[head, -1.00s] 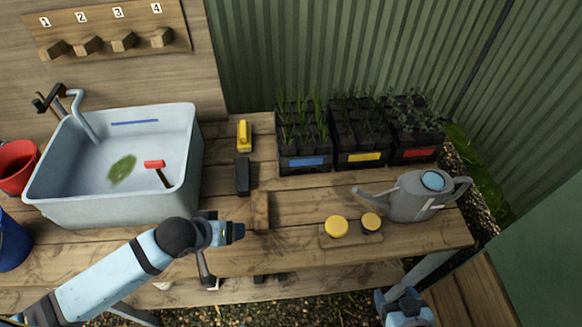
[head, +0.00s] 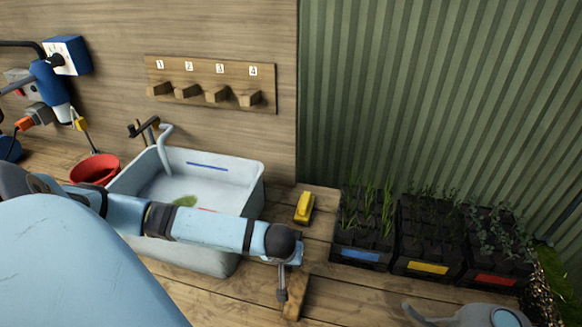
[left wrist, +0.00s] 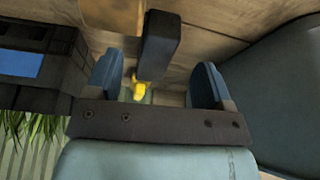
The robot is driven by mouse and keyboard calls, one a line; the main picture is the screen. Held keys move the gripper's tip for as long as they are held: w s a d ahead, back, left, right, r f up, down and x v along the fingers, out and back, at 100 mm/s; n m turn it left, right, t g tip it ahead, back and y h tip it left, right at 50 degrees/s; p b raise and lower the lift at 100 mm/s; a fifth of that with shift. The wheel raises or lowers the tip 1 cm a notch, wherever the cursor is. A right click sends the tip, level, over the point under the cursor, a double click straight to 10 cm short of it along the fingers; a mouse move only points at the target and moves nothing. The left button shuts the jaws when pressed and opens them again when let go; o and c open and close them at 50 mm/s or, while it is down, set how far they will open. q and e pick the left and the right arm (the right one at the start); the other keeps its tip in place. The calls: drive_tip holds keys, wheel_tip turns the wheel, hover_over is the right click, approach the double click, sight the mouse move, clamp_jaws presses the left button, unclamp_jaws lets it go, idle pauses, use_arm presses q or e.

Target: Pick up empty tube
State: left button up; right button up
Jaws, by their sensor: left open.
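In the left wrist view a dark, narrow block-shaped thing (left wrist: 160,45), which looks like the empty tube, lies on the wooden bench between the two blue fingers of my left gripper (left wrist: 155,82). The fingers are open, with a visible gap on each side of it. Its inside and ends cannot be made out. In the head view my left gripper (head: 288,270) hangs over the bench to the right of the sink, and my arm hides the dark tube there. My right gripper is not in view.
A yellow object (head: 303,207) lies just behind my left gripper. The grey sink (head: 255,172) is to its left, under my arm. Black plant trays (head: 352,257) stand to the right. A wooden piece (head: 297,297) lies in front. A watering can (head: 480,316) shows at bottom right.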

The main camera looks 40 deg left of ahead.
use_arm(q)
drive_tip(key=x, duration=0.5)
drive_tip(key=shift+w+a+f, duration=0.15)
drive_tip(key=shift+w+f, duration=0.15)
drive_tip(key=shift+f, duration=0.05)
drive_tip(key=c, duration=1)
